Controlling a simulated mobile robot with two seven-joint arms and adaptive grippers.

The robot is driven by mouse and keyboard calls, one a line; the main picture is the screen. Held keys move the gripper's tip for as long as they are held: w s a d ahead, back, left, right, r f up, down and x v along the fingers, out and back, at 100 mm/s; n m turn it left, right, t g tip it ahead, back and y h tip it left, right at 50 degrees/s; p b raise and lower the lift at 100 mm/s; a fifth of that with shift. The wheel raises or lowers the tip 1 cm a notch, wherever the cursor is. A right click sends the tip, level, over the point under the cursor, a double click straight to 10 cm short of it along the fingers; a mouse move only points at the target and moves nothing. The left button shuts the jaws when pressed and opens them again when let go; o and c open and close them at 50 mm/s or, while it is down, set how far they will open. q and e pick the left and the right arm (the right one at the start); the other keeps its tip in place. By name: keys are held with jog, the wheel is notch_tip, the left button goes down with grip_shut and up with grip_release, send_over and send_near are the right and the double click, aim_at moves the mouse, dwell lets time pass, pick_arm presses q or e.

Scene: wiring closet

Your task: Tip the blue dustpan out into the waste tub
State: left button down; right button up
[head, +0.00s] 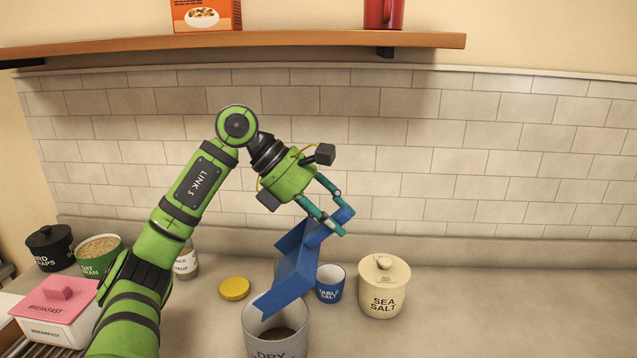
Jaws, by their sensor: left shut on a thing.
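My left gripper (338,222) is shut on the handle of the blue dustpan (293,272). The dustpan is steeply tilted, with its handle up and its lower edge pointing down over the mouth of a grey tub (258,341). The tub's label begins with "DRY"; the rest is cut off by the bottom of the picture. Dark brown material shows inside the tub. No loose material shows on the visible part of the pan. The lower end of the pan overlaps the tub's opening; I cannot tell if they touch. My right gripper is out of view.
A blue table salt cup (331,288) and a cream sea salt canister (384,290) stand right of the tub. A yellow lid (235,289) lies behind it. A pink-lidded box (58,312) is at left. A shelf (300,40) runs above; the counter is clear at right.

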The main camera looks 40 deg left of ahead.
pick_arm(q)
jog(key=w+d+f+g+y+p, duration=0.1)
jog(key=d+f+g+y+p, duration=0.1)
jog(key=f+p, duration=0.3)
jog(key=w+d+f+g+y+p, duration=0.2)
jog(key=f+g+y+p, duration=0.1)
jog(key=f+y+p, duration=0.1)
jog(key=shift+w+f+g+y+p, duration=0.3)
jog(key=shift+f+g+y+p, duration=0.1)
jog(key=shift+f+p, duration=0.5)
jog(key=shift+d, duration=0.15)
